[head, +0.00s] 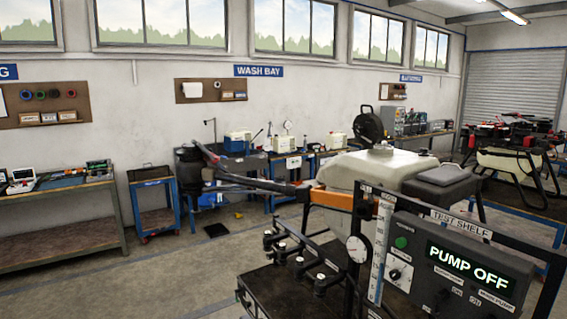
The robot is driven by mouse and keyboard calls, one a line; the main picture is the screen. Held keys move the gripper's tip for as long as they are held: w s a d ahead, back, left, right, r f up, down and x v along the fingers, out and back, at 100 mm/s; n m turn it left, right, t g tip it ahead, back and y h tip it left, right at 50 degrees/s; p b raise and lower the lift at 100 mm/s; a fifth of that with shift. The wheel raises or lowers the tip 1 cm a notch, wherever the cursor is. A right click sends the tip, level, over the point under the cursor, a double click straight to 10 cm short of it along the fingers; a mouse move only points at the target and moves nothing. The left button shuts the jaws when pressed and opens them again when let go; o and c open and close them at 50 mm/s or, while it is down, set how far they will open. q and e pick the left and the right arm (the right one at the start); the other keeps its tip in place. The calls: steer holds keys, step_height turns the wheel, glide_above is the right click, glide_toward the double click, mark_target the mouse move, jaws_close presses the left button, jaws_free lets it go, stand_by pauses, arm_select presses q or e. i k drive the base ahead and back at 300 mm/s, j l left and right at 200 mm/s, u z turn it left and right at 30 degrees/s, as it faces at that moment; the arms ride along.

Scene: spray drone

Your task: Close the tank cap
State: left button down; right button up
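The cream spray tank (340,171) sits on the drone at the right of centre. A pale raised filler neck (380,150) is on its top. The round black tank cap (368,123) stands upright behind the neck, tilted open, with a small loop at its top. Neither of my grippers is in view.
The test shelf (460,262) with a PUMP OFF display, gauge and knobs stands in front of the tank at right. A dark drone arm (245,182) with an orange joint (332,199) reaches left from the tank. A workbench (60,200) is at far left. Floor is open at lower left.

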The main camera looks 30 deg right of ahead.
mark_target(374, 125)
steer(key=i+j+z, duration=0.1)
steer(key=i+z, duration=0.2)
steer(key=z, duration=0.2)
steer(key=i+j+z, duration=0.15)
steer(key=z, duration=0.35)
steer(key=i+j+z, duration=0.3)
steer(key=z, duration=0.2)
steer(key=i+j+z, duration=0.15)
steer(key=j+z, duration=0.35)
steer(key=i+j+z, duration=0.1)
steer(key=j+z, duration=0.2)
steer(key=z, duration=0.2)
